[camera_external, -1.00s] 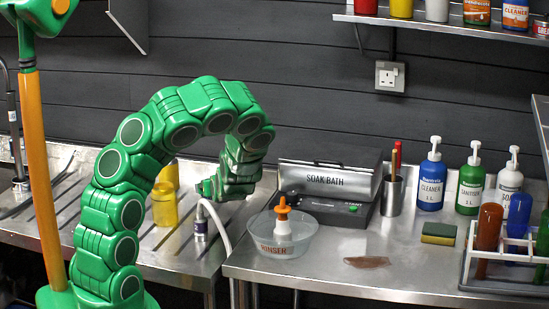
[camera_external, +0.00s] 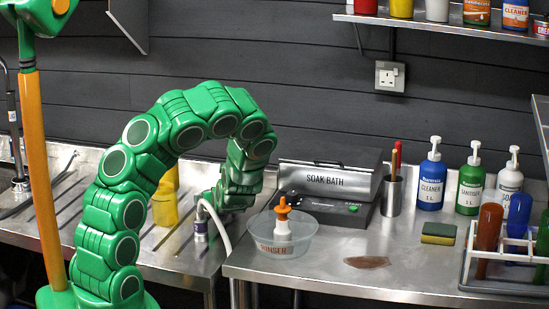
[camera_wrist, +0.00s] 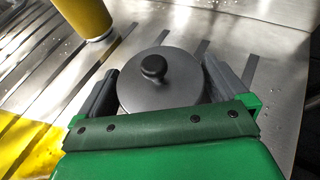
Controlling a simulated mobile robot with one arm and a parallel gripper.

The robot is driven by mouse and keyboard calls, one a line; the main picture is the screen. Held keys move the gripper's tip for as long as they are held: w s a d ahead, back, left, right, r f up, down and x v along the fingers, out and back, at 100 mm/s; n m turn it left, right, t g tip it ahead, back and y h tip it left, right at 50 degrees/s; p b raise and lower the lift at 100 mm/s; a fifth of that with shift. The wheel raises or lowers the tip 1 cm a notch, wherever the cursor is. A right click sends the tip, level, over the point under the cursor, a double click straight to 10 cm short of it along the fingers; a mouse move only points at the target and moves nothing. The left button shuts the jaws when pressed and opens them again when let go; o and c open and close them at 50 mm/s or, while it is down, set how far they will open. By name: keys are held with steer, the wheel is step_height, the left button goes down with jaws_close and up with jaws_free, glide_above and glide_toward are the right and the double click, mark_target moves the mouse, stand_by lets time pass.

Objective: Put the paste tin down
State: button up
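The paste tin appears in the wrist view as a round grey lid (camera_wrist: 178,88) with a black knob on top. My gripper (camera_wrist: 160,82) has one finger on each side of it, close against its edge, and looks shut on it. I cannot tell whether the tin's underside touches the board.
Yellow cups (camera_external: 163,208) stand left of my gripper; one also shows in the wrist view (camera_wrist: 84,18). A clear rinser bowl (camera_external: 283,236) and the soak bath (camera_external: 325,190) stand to the right.

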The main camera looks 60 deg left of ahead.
steer(key=shift+r, duration=0.15)
steer(key=shift+d+r, duration=0.25)
steer(key=shift+d, duration=0.35)
steer(key=shift+v, duration=3.1)
steer(key=shift+s, duration=0.1)
